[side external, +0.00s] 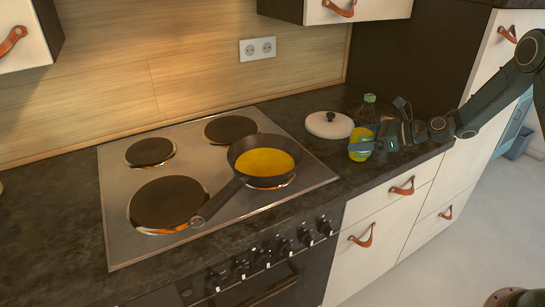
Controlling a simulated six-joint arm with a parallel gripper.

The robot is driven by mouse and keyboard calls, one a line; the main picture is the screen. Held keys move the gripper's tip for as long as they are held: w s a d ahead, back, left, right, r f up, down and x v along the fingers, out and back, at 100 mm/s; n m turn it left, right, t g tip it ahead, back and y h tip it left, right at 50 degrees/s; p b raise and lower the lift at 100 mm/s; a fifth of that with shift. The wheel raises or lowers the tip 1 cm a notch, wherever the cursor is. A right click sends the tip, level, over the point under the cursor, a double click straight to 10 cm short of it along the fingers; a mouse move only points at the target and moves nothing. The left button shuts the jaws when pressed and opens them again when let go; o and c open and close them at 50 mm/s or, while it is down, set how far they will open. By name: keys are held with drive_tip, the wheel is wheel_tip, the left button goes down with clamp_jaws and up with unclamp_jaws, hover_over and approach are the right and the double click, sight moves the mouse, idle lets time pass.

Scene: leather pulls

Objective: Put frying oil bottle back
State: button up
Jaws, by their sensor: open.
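The jaws are open; whether a finger touches the bottle I cannot tell. The far finger is hidden. The frying pan (240,155) holds yellow oil and sits on the right side of the stove.
A white lid (330,124) with a dark knob lies on the countertop (304,111) just left of the bottle. The stove (112,222) has several bare hot plates. The pan's handle points toward the front left. A dark tall cabinet side stands behind the bottle.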

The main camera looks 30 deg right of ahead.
drive_tip(key=v, duration=1.2)
idle(0.4)
drive_tip(key=s+a+r+n+g+h, duration=0.2)
drive_tip(key=s+a+r+n+g, duration=0.15)
drive_tip(key=a+n, duration=0.4)
drive_tip(key=s+a+r+n+g+h, duration=0.1)
drive_tip(key=s+a+r+n+g, duration=0.1)
drive_tip(key=s+a+r+n, duration=0.45)
drive_tip(key=s+a+r+n+h, duration=0.1)
drive_tip(key=s+n+h, duration=0.1)
drive_tip(key=s+n, duration=0.5)
drive_tip(key=s+a+r+n+h, duration=0.1)
drive_tip(key=s+n+h, duration=0.1)
drive_tip(key=s+n, duration=0.6)
drive_tip(key=s, duration=0.2)
drive_tip(key=shift+s+a+r, duration=0.2)
drive_tip(key=shift+s+r, duration=0.1)
drive_tip(key=shift+r, duration=0.1)
